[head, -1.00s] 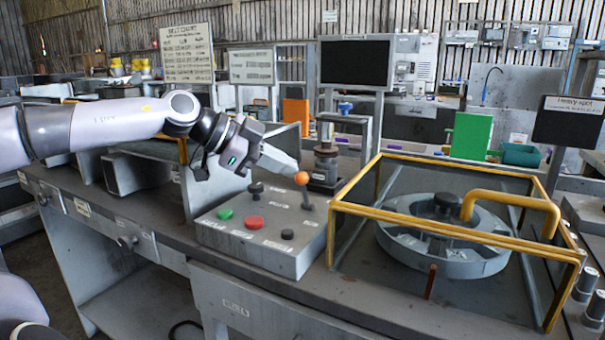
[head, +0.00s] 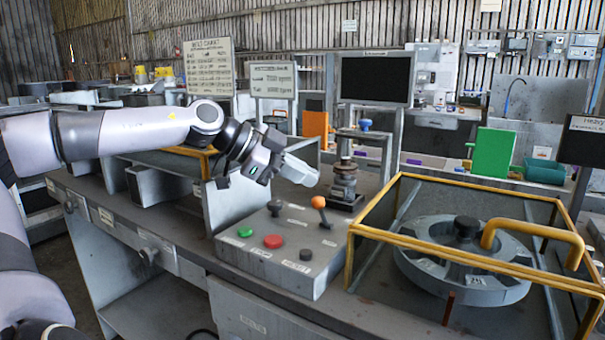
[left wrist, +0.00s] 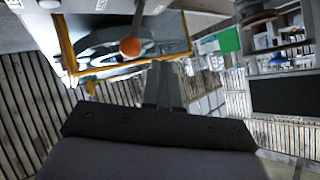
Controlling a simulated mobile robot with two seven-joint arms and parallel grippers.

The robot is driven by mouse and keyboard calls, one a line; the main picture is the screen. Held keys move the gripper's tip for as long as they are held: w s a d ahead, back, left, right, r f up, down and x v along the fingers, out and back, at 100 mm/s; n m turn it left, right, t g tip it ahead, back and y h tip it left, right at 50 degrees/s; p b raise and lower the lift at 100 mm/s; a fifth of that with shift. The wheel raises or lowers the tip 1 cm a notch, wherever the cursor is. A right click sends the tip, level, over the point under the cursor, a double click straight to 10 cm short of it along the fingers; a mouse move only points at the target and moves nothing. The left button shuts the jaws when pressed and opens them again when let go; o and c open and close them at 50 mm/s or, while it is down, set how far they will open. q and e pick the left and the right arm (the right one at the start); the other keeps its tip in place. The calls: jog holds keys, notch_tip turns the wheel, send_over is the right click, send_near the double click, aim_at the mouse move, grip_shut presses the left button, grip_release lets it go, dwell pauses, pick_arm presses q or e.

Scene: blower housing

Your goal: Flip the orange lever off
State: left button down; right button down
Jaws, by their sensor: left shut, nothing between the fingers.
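The orange lever (head: 318,202) stands on the grey control box in the head view, its ball on a dark stem that leans slightly left. Its ball also shows in the left wrist view (left wrist: 130,46), left of and beyond my finger tips. My left gripper (head: 314,179) is shut and empty. Its tips are just above the ball in the head view; I cannot tell whether they touch it. My right gripper is not in view.
The control box (head: 285,268) also carries a green button (head: 245,232), a red button (head: 273,241) and black knobs. A yellow-framed enclosure (head: 400,242) around a round housing (head: 465,285) stands close on the right. A metal fixture (head: 345,180) stands behind the lever.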

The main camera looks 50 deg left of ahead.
pick_arm(q)
jog(key=s+a+r+p, duration=0.2)
jog(key=s+a+r, duration=0.4)
jog(key=s+a, duration=0.1)
jog(key=shift+r, duration=0.4)
dwell(0.6)
